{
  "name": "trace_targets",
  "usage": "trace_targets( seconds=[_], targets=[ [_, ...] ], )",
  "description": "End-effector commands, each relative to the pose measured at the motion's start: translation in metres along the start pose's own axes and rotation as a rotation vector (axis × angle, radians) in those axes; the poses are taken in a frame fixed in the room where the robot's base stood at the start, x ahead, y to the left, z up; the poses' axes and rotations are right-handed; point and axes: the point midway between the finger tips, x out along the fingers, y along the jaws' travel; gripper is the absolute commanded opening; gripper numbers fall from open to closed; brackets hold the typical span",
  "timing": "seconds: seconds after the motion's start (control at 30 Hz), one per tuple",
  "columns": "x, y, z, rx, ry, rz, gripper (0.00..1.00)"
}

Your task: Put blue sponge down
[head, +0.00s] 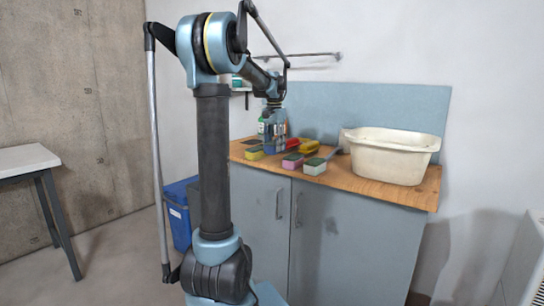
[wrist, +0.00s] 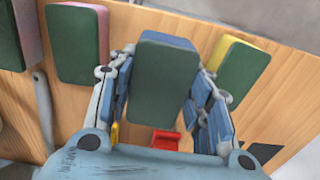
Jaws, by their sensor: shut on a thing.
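The blue sponge (wrist: 163,82) has a dark green scouring face and a blue edge. In the wrist view it sits between the two fingers of my gripper (wrist: 163,62), which is shut on it. In the head view my gripper (head: 273,141) points down low over the wooden counter's left part. The blue sponge shows there only as a small patch of blue (head: 269,149), partly hidden by the fingers. I cannot tell whether it touches the counter (head: 372,187).
A yellow sponge (head: 254,154) lies left of my gripper, a pink one (head: 292,161) and a pale one (head: 315,166) to the right. Red (head: 293,142) and yellow (head: 310,147) items lie behind. A cream basin (head: 390,160) fills the counter's right part.

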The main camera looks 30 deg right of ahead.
Motion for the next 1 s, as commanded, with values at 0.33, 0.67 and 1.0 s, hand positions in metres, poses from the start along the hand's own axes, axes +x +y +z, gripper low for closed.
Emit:
trace_targets(
  seconds=[0.33, 0.67, 1.0],
  targets=[
    [0.033, 0.000, -0.001, 0.000, 0.000, 0.000, 0.26],
    [0.041, 0.000, 0.000, -0.001, 0.000, 0.000, 0.26],
    [0.043, -0.001, 0.000, -0.002, 0.000, 0.000, 0.66]
  ],
)
